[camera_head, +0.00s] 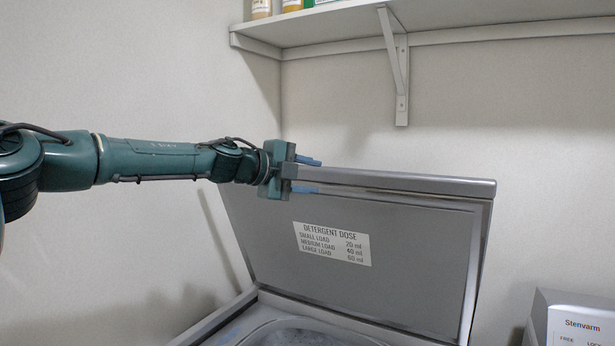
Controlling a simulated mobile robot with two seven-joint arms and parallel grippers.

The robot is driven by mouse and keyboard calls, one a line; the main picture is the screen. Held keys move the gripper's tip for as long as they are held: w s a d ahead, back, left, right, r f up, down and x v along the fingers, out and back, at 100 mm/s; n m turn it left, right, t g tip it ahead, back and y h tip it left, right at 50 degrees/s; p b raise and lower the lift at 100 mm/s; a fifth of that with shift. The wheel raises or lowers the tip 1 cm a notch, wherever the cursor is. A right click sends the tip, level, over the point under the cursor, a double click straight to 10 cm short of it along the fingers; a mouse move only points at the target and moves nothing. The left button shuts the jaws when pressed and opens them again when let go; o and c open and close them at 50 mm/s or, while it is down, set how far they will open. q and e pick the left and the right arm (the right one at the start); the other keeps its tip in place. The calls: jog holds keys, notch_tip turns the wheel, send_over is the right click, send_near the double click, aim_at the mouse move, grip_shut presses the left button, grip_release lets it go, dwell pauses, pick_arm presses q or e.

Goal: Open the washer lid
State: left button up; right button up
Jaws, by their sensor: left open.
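The grey washer lid (420,255) stands raised and steeply tilted, its underside facing me with a white detergent dose label (332,243) on it. Below it the washer's top opening (300,334) shows at the bottom edge of the view. My left gripper (307,175) is at the lid's upper left edge, its blue fingers apart, one above the edge and one lower in front of the underside. I cannot tell whether the fingers touch the lid. My right gripper is not in view.
A white wall shelf (470,33) on a bracket (401,85) hangs above the lid, with several bottles (262,8) at its left end. A box marked Stenvarm (580,325) stands at lower right. Walls are close behind and to the left.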

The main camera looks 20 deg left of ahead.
pick_arm(q)
jog(key=b+v, duration=0.2)
jog(key=v, duration=1.1)
jog(key=shift+b, duration=0.3)
jog(key=shift+r, duration=0.15)
